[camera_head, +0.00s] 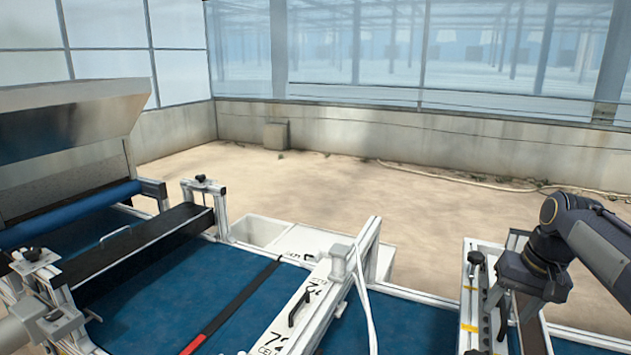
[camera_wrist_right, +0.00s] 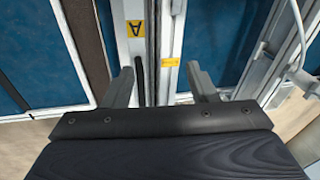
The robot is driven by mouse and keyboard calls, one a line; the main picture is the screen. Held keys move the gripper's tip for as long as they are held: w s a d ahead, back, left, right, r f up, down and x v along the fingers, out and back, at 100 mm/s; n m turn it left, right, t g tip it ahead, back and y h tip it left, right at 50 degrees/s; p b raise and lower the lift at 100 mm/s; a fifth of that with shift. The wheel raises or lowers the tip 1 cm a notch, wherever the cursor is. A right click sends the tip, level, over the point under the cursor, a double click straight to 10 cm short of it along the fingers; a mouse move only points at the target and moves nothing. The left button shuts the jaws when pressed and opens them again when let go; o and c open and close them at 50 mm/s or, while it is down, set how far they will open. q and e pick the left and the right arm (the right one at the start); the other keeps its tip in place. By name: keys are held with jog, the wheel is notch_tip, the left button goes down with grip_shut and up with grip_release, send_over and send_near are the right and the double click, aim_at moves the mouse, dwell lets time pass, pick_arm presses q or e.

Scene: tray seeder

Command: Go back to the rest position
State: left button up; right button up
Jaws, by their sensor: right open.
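My right gripper (camera_head: 515,298) hangs at the right of the head view, at the end of my dark arm, over the white frame rail (camera_head: 478,300) on the machine's right side. Whether the fingers touch the rail cannot be told. My left gripper is not in view.
The blue conveyor belt (camera_head: 190,270) spans the front. A white crossbar (camera_head: 300,318) with a loose white cable crosses it. A metal hopper (camera_head: 70,120) stands at the left, and a white bin (camera_head: 305,241) behind the belt.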

jog(key=s+a+r+n+t+y+p, duration=0.2)
jog(key=s+a, duration=0.8)
jog(key=s, duration=0.2)
jog(key=s+a+f+n+t+p, duration=0.1)
jog(key=s+a+f, duration=0.5)
jog(key=s+a, duration=0.2)
jog(key=shift+s+a+t+p, duration=0.3)
jog(key=shift+s+p, duration=0.1)
jog(key=shift+s, duration=0.7)
